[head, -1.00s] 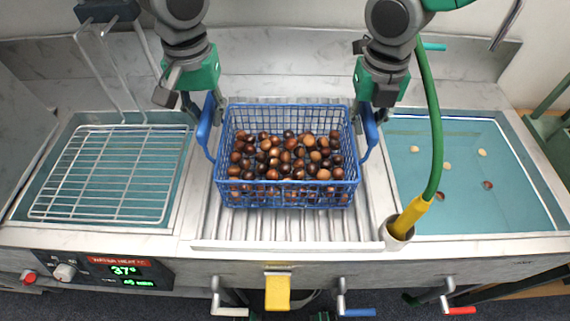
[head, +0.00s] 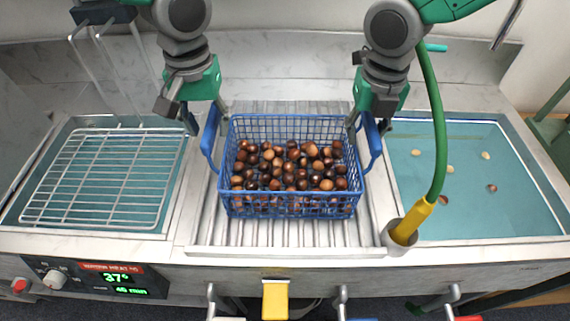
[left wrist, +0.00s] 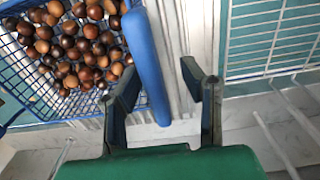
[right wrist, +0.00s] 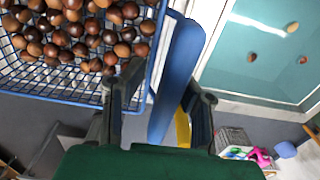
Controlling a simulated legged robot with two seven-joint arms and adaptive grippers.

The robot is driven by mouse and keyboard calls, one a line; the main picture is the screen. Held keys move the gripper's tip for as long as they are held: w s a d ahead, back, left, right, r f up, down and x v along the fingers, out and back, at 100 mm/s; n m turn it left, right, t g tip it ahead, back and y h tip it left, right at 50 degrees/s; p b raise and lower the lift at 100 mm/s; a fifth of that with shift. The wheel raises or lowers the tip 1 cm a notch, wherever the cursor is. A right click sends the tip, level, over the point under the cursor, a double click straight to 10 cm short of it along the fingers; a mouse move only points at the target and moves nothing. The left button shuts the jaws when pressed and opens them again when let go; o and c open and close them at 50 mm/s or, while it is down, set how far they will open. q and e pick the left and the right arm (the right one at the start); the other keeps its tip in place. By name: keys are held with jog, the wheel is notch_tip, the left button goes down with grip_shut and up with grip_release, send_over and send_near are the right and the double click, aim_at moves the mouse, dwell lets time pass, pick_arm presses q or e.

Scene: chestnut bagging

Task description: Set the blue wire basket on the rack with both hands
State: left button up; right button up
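The blue wire basket (head: 290,210), filled with brown chestnuts (head: 290,165), stands upright over the slatted metal rack (head: 290,236) in the middle of the counter and seems to rest on it. My left gripper (head: 207,122) is at the basket's left handle (head: 209,140); in the left wrist view its fingers (left wrist: 165,100) are spread, with the handle (left wrist: 148,65) near one finger. My right gripper (head: 369,119) is at the right handle (head: 372,145); in the right wrist view its fingers (right wrist: 160,105) stand apart on either side of the handle (right wrist: 178,75). The basket's underside is hidden.
A water bath with a wire grid (head: 105,180) lies left of the rack. A second bath (head: 480,215) with several floating chestnuts lies right. A green hose with a yellow nozzle (head: 412,220) stands by the rack's right front corner. A heater display (head: 118,280) is on the front.

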pick_arm(q)
jog(key=shift+d+r, duration=0.1)
jog(key=shift+d, duration=0.2)
pick_arm(e)
jog(key=shift+d, duration=0.25)
pick_arm(q)
jog(key=shift+w+r, duration=0.1)
jog(key=shift+r, duration=0.25)
pick_arm(e)
jog(key=shift+d, duration=0.1)
jog(key=shift+a, duration=0.4)
jog(key=shift+d, duration=0.1)
jog(key=shift+d+r, duration=0.1)
jog(key=shift+r, duration=0.1)
jog(key=r, duration=1.1)
jog(key=shift+a+r, duration=0.25)
pick_arm(q)
notch_tip(320, 180, up, 11)
jog(key=shift+a, duration=0.15)
pick_arm(e)
jog(key=shift+d, duration=0.1)
